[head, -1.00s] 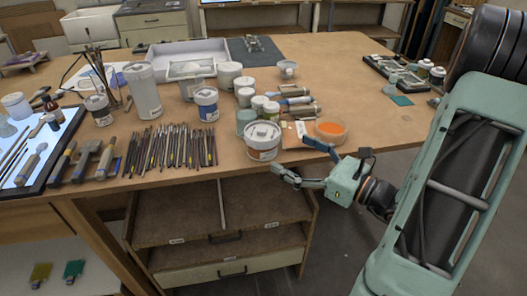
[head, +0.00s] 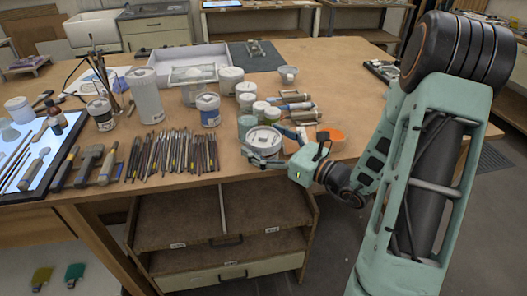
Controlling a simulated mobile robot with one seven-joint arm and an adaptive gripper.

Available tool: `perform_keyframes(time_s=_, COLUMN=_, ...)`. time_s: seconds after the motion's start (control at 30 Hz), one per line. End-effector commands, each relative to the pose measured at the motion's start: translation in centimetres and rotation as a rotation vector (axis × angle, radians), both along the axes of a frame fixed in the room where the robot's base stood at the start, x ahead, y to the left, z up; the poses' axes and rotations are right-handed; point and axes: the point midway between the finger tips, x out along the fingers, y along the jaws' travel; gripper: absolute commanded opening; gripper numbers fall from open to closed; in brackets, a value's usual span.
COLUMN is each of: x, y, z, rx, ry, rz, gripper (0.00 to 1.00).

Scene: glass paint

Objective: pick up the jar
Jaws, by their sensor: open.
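A white lidded jar (head: 263,138) stands upright near the front edge of the table; before the arm came in, an orange-brown label showed on its side. My gripper (head: 266,147) is open and level at the jar, coming from the right. One finger reaches along the jar's near side and the other lies toward its far right side. The fingers hide the jar's lower part, so I cannot tell whether they touch it. Other white lidded jars stand farther back, among them one with a blue label (head: 208,109) and a tall one (head: 146,96).
A dish of orange paint (head: 331,138) lies just behind my gripper. Several small jars (head: 246,101) and tubes (head: 297,106) crowd behind the jar. Rows of brushes (head: 175,152) lie to its left. The table's right side (head: 350,85) has free room.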

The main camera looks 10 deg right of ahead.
Motion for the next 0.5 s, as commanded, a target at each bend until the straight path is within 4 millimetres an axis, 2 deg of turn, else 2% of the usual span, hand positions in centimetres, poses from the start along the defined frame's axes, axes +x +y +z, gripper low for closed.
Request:
perform_keyframes(time_s=0.1, x=-0.02, y=-0.02, z=-0.01, rx=0.0, ry=0.0, rz=0.0, gripper=0.88)
perform_keyframes(time_s=0.5, x=-0.06, y=-0.02, z=-0.01, rx=0.0, ry=0.0, rz=0.0, gripper=0.44)
